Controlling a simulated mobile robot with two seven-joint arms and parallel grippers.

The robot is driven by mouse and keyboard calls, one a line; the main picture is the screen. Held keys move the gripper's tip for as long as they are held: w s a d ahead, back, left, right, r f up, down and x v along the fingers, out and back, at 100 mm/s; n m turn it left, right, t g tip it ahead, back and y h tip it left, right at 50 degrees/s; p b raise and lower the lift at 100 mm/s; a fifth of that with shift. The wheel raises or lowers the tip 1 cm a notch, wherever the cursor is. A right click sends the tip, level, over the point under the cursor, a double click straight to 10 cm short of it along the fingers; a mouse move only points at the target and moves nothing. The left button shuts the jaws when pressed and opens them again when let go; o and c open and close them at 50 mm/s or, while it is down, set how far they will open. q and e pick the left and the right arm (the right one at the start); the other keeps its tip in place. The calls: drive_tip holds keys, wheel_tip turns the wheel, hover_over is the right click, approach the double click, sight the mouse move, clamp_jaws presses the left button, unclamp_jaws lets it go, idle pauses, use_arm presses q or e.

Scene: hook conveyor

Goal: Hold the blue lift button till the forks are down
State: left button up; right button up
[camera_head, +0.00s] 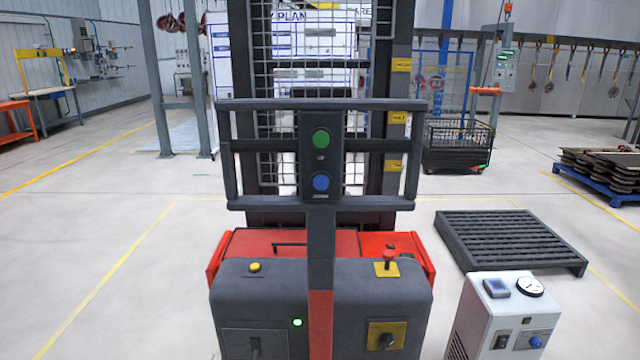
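The blue lift button (321,183) sits on a dark panel in the middle of the lift truck's handle frame (262,104). A green button (320,139) is above it on the same panel. The lift truck (245,292) faces me with its grey and red body and its mesh mast (290,80) behind the handle. The forks are hidden behind the truck body, so their height cannot be seen. Neither of my grippers is in view, and nothing touches the buttons.
A red knob (388,258) and a yellow button (255,267) are on the truck's top. A white box with a gauge (495,315) stands at the front right, near a dark slatted pallet (508,240). The floor on the left is clear.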

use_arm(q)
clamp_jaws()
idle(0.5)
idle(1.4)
